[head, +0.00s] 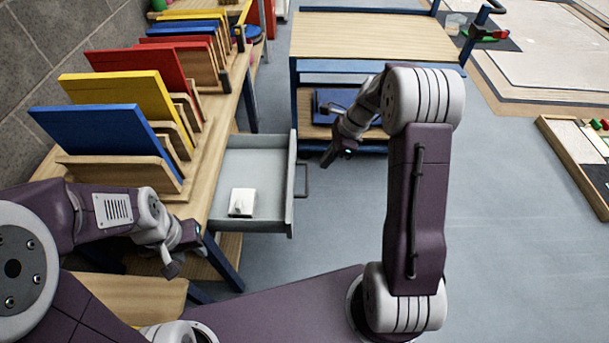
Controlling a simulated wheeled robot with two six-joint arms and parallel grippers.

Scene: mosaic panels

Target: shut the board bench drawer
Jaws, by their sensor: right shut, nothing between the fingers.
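The board bench (215,140) runs along the wall at the left, with wooden racks of coloured boards on top. Its grey drawer (265,222) is pulled out to the right, well open, with a dark handle (302,180) on its front. A small white block-like item (242,203) lies inside. My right gripper (328,158) is shut and empty, to the right of the drawer front and a little above the handle in the picture, apart from it. My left gripper (171,269) is at the bench's near end, left of the drawer; its fingers are too small to read.
A wooden-topped cart (375,35) with blue frame and lower shelves stands behind my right arm. Blue, yellow and red boards (108,135) stand in the bench racks. Grey floor (500,220) is clear to the right of the drawer. A shallow wooden-edged tray (575,150) lies far right.

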